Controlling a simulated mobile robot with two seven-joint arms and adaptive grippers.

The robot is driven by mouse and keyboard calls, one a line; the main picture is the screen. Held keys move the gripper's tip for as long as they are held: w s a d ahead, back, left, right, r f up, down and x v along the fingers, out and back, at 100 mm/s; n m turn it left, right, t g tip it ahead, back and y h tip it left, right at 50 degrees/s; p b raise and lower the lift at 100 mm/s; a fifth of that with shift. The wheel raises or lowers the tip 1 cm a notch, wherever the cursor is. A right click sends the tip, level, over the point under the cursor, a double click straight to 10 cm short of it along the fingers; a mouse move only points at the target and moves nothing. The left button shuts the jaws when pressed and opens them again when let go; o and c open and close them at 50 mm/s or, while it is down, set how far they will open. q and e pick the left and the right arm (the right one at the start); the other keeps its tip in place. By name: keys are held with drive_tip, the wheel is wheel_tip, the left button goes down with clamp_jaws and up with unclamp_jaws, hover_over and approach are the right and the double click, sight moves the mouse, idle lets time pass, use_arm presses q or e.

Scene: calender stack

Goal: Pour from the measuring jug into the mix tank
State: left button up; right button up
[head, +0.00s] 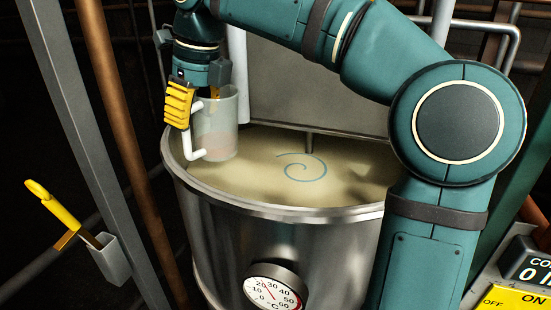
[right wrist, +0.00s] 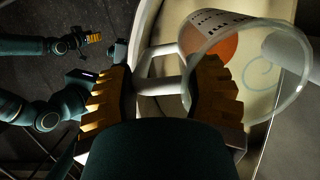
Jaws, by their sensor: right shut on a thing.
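The measuring jug (head: 222,125) is clear, with a white handle and a little pinkish-orange content low inside. It is nearly upright over the left part of the mix tank (head: 285,212). My right gripper (head: 180,105) is shut on the jug's handle; the right wrist view shows its yellow fingers (right wrist: 168,88) around the handle and the jug's open rim (right wrist: 305,75). The steel tank holds cream liquid with a blue-grey spiral on its surface. My left gripper (right wrist: 93,37) shows small at the upper left of the right wrist view, away from the jug; its opening is unclear.
A thin stirrer shaft (head: 309,143) stands in the liquid behind the spiral. A dial thermometer (head: 273,288) is on the tank's front. A yellow-handled tool (head: 52,207) sits in a grey holder (head: 110,260) at left. A control panel (head: 515,298) is at lower right.

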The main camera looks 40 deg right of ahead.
drive_tip(key=shift+w+a+r+g+h, duration=0.2)
drive_tip(key=shift+w+g+h, duration=0.1)
drive_tip(key=shift+w+g, duration=0.2)
drive_tip(key=shift+r, duration=0.15)
wheel_tip(320, 180, up, 6)
drive_tip(key=shift+f, duration=0.15)
idle(0.6)
